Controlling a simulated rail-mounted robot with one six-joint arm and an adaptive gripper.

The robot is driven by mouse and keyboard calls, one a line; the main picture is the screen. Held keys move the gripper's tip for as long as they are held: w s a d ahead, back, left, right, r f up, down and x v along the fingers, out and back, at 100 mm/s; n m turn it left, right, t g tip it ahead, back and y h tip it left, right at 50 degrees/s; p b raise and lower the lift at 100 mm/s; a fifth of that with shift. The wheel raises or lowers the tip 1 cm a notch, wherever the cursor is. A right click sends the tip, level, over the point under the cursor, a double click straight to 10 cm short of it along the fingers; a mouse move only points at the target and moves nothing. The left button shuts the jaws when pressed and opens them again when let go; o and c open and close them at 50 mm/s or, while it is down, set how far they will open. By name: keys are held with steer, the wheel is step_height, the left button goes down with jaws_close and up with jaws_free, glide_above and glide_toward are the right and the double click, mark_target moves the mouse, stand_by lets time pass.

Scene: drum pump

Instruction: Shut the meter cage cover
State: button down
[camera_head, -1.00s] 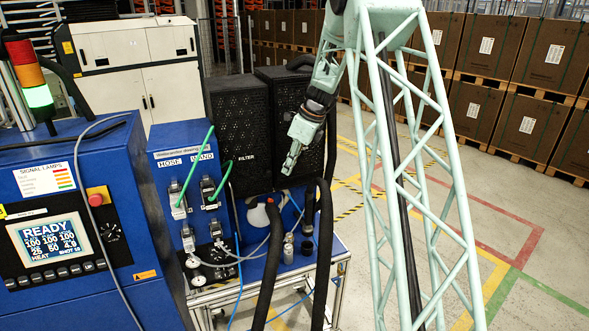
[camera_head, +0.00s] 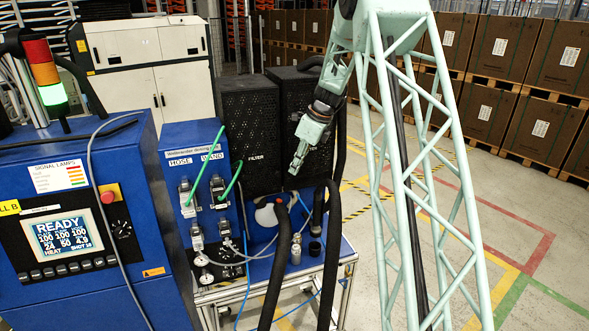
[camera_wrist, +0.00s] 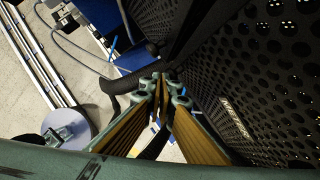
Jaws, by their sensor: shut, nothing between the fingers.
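My gripper (camera_head: 295,169) hangs fingers down in front of the black perforated housings, above the blue cart. In the wrist view its fingertips (camera_wrist: 167,84) are together with nothing between them. A black perforated panel marked FILTER (camera_head: 249,140) stands behind and left of the gripper; a perforated panel with lettering (camera_wrist: 270,75) fills the right of the wrist view, close beside the fingers. I cannot tell for certain which part is the meter cage cover or how far it stands open. A white rounded part (camera_head: 266,215) sits below the gripper, partly behind a black hose.
Thick black hoses (camera_head: 279,262) rise around the cart (camera_head: 222,294). A blue machine (camera_head: 70,290) stands at left. The floor (camera_head: 530,200) at right is clear.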

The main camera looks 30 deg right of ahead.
steer(key=s+r+b, duration=0.2)
steer(key=s+r, duration=0.5)
steer(key=r, duration=0.2)
steer(key=shift+s+a+r, duration=0.15)
steer(key=shift+a, duration=0.3)
stand_by(0.4)
stand_by(0.4)
steer(key=s+a+r+n+h+b, duration=0.1)
steer(key=s+a+r+n+b, duration=0.2)
steer(key=s+a+n+b, duration=0.6)
steer(key=s+a+r+n+b, duration=0.15)
steer(key=s+a+n, duration=0.35)
steer(key=s+a, duration=0.85)
steer(key=s+a+f+n+b, duration=0.2)
steer(key=s+n, duration=0.3)
steer(key=s, duration=0.4)
steer(key=s+a+f+n+h+b, duration=0.1)
steer(key=s+f+n+b, duration=0.3)
steer(key=s, duration=0.6)
steer(key=s+a+f+n+b, duration=0.3)
steer(key=s+a+f+n, duration=0.1)
steer(key=s, duration=0.6)
steer(key=shift+s+f+n+h+b, duration=0.3)
steer(key=shift+f+n, duration=0.35)
steer(key=shift+n, duration=0.15)
